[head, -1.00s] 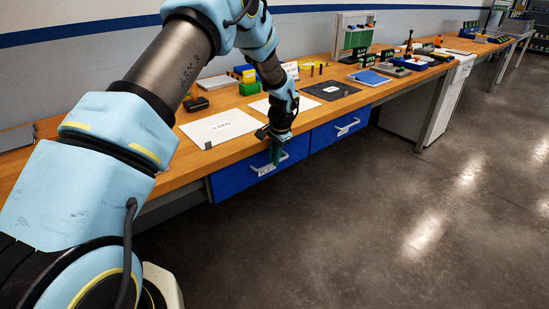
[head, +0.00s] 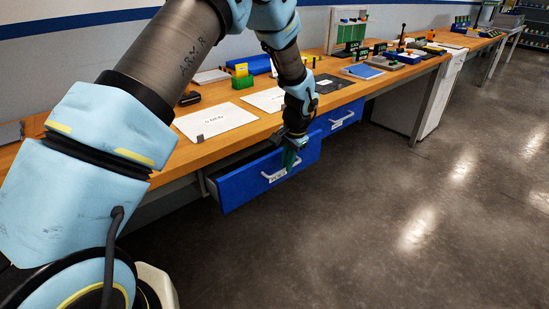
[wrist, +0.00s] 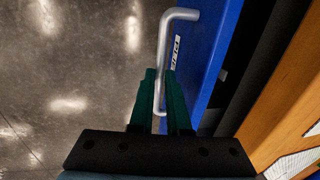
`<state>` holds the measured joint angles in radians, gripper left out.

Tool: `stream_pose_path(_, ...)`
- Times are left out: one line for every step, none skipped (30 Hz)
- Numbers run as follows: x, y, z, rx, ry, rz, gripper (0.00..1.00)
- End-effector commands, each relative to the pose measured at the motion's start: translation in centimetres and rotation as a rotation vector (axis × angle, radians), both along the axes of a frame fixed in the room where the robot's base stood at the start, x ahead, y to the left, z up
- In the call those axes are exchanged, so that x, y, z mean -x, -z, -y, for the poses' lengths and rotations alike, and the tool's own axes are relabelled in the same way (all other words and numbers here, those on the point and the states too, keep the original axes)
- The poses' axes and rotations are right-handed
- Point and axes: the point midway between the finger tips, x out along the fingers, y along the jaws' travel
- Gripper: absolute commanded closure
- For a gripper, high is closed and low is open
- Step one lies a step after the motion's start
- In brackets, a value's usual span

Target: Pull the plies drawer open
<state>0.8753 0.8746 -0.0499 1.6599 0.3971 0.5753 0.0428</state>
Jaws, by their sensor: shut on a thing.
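The plies drawer (head: 240,188) is a blue-fronted drawer under the wooden bench, and it stands partly out from the bench. Its front also shows in the wrist view (wrist: 212,55). Its silver bar handle (wrist: 164,45) runs between the green fingers of my gripper (wrist: 162,95). In the head view my gripper (head: 290,157) is at the right part of the drawer front, shut on the handle. A small white label (wrist: 176,52) sits on the front beside the handle; its text is too small to read surely. The drawer's inside is mostly hidden.
A second blue drawer (head: 338,118) to the right looks closed. The wooden bench top (head: 185,152) carries a white sheet (head: 214,120), a green block (head: 242,82) and other items. The grey floor (head: 400,220) in front of the drawer is clear.

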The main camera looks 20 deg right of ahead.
Motion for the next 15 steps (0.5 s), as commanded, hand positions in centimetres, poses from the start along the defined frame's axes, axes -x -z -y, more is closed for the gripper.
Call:
stream_pose_path(1.6,0.2,0.5,-0.001,0.007,0.001,1.00)
stream_pose_path(2.4,0.2,0.7,-0.001,0.007,0.001,1.00)
stream_pose_path(3.4,0.2,1.0,-0.001,0.007,0.001,1.00)
stream_pose_path(4.3,0.2,1.3,0.000,0.006,0.001,1.00)
stream_pose_path(5.1,0.2,1.5,0.001,0.006,0.000,1.00)
stream_pose_path(6.2,0.2,1.9,0.001,0.006,0.000,1.00)
stream_pose_path(7.0,0.2,2.1,0.000,0.007,0.000,1.00)
stream_pose_path(7.8,0.2,2.3,0.000,0.007,0.000,1.00)
stream_pose_path(8.8,0.2,2.6,0.000,0.007,0.001,1.00)
stream_pose_path(9.6,0.2,2.8,0.000,0.007,0.001,1.00)
stream_pose_path(10.4,0.2,3.0,0.000,0.006,0.001,1.00)
stream_pose_path(11.5,0.2,3.3,-0.001,0.007,0.001,1.00)
stream_pose_path(12.2,0.2,3.6,0.000,0.005,0.000,1.00)
stream_pose_path(13.0,0.2,3.8,0.000,0.006,0.000,1.00)
stream_pose_path(13.9,0.2,4.1,0.000,0.005,0.000,1.00)
